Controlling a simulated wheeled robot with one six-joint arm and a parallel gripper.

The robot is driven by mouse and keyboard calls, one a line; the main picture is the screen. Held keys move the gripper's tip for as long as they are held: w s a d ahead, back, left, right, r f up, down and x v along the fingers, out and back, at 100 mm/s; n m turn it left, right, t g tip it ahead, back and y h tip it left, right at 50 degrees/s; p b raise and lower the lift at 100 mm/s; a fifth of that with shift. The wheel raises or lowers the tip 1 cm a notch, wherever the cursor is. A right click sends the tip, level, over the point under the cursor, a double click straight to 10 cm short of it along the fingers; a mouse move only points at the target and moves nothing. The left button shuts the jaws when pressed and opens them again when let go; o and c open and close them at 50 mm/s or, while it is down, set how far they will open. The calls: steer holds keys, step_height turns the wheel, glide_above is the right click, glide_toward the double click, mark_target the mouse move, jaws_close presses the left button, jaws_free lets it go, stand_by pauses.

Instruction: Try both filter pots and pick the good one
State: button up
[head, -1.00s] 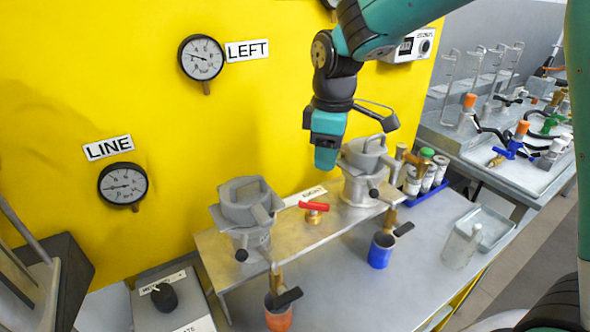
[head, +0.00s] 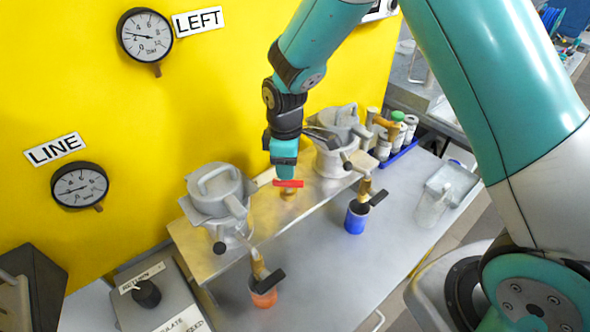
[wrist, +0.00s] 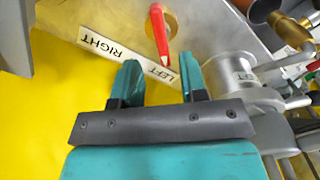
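Two grey filter pots stand on a metal shelf (head: 262,222): the left pot (head: 213,192) and the right pot (head: 330,160). Between them is a valve with a red lever (head: 289,183), which also shows in the wrist view (wrist: 159,36). A label reading RIGHT and LEFT (wrist: 125,58) lies beside it. My gripper (head: 284,172) points down over the lever. In the wrist view my gripper (wrist: 158,75) is open and empty, with the lever tip just beyond the gap between its fingers. An orange cup (head: 263,293) and a blue cup (head: 356,218) stand below the pots' taps.
The LEFT gauge (head: 145,36) and LINE gauge (head: 79,187) are on the yellow wall. A control box with a black knob (head: 146,293) is at lower left. Several small bottles (head: 398,133) and a clear jug (head: 431,208) stand to the right. The front bench (head: 320,290) is mostly clear.

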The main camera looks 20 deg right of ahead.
mark_target(288, 183)
steer(key=shift+f+p, duration=0.35)
steer(key=shift+f, duration=1.85)
steer(key=shift+c, duration=0.4)
